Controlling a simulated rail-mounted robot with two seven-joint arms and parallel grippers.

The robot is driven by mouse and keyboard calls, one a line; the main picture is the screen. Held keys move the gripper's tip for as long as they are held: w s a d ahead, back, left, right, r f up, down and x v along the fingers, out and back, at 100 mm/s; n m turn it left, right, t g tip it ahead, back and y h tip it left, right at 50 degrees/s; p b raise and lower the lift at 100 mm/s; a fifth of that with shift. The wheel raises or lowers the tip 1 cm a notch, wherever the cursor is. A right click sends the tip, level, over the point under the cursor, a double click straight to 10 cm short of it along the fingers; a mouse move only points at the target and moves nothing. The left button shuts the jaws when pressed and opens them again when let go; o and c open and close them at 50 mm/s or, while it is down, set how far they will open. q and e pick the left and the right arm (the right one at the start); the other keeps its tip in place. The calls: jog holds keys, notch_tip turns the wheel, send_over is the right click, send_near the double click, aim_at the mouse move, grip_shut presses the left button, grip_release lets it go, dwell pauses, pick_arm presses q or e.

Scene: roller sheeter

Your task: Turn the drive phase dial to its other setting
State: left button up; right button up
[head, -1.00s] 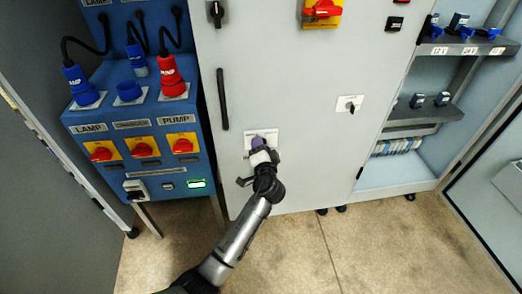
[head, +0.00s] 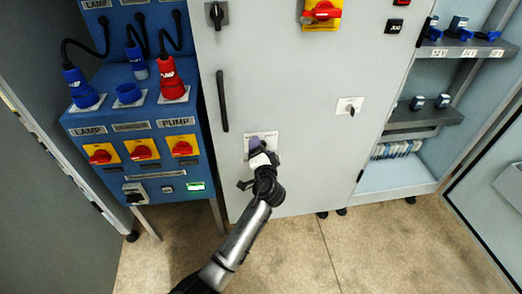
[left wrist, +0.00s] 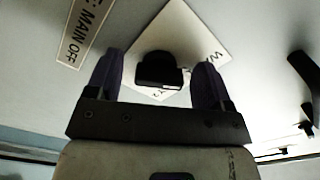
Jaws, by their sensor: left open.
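The dial is a black knob (left wrist: 159,70) on a white plate (left wrist: 185,35) with partly legible letters, on the cabinet door. In the left wrist view it sits between the two purple fingers of my left gripper (left wrist: 157,80), with a gap on each side. The gripper is open and not touching it. In the head view my left gripper (head: 259,143) is in front of the white plate (head: 248,154) low on the door and hides the knob there. My right gripper is not in view.
The grey cabinet door (head: 300,90) has a long black handle (head: 222,100), a red switch (head: 322,10) and a key plate (head: 349,107). A blue panel (head: 140,185) with red switches stands left. Shelves (head: 415,117) stand open at right. The floor in front is clear.

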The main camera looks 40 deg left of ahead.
pick_arm(q)
jog(key=p+v, duration=0.4)
jog(key=v, duration=1)
jog(key=shift+p, duration=0.3)
jog(key=shift+a, duration=0.1)
dwell(0.4)
